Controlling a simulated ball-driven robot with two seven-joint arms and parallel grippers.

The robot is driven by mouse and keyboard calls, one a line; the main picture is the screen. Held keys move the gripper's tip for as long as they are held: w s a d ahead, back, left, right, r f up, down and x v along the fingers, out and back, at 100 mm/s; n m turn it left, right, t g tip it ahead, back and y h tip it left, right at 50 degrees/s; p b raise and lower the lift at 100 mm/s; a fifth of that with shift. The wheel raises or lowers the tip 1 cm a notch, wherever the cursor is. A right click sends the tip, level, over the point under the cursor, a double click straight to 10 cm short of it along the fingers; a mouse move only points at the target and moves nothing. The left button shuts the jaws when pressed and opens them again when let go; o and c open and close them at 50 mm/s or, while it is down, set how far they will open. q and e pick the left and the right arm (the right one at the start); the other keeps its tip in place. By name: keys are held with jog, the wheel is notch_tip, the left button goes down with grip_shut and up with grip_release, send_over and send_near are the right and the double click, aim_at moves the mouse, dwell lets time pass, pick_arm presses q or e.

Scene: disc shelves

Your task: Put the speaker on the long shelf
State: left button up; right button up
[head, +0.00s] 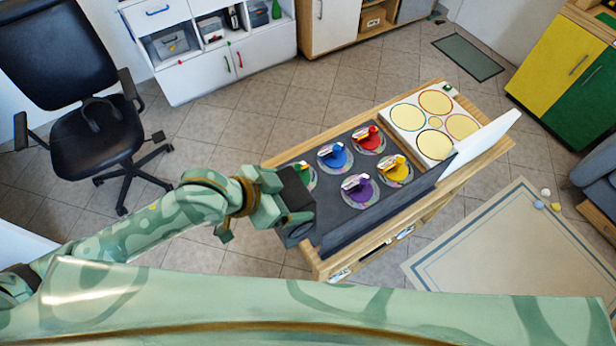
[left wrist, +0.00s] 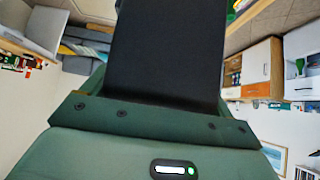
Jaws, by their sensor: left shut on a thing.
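The speaker is a black box (head: 297,192) at the near left end of a low wooden unit (head: 325,262) in the head view. My left gripper (head: 274,203) is shut on it from the left. In the left wrist view the speaker (left wrist: 165,55) fills the upper middle, hiding the fingertips and what lies beyond. I cannot tell from these views whether the speaker touches the unit or hangs just above its edge. Which surface counts as the long shelf is not clear. My right gripper is not in view.
The unit bears a dark grey tray (head: 337,222) with several coloured figures on discs. A white board (head: 398,118) with coloured circles lies at its far end, beside an upright white panel (head: 483,143). An office chair (head: 95,145) stands at the left. Tiled floor is free behind the unit.

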pick_arm(q)
jog(key=s+a, duration=0.1)
jog(key=s+r, duration=0.1)
jog(key=shift+s+a+r, duration=0.25)
jog(key=shift+s+a, duration=0.05)
jog(key=shift+a, duration=0.1)
jog(key=shift+a+f, duration=0.15)
jog(key=w+a+r+n+t+y+b, duration=0.2)
jog(key=w+a+n+t+y+b, duration=0.1)
jog(key=w+a+n+y+b, duration=0.4)
jog(key=w+a+n+b, duration=0.3)
jog(key=w+a+b, duration=0.2)
jog(key=w+b, duration=0.1)
jog(key=shift+w+r+n+t+b, duration=0.15)
jog(key=shift+r+n+t+b, duration=0.15)
jog(key=shift+n+t, duration=0.1)
jog(key=shift+r, duration=0.1)
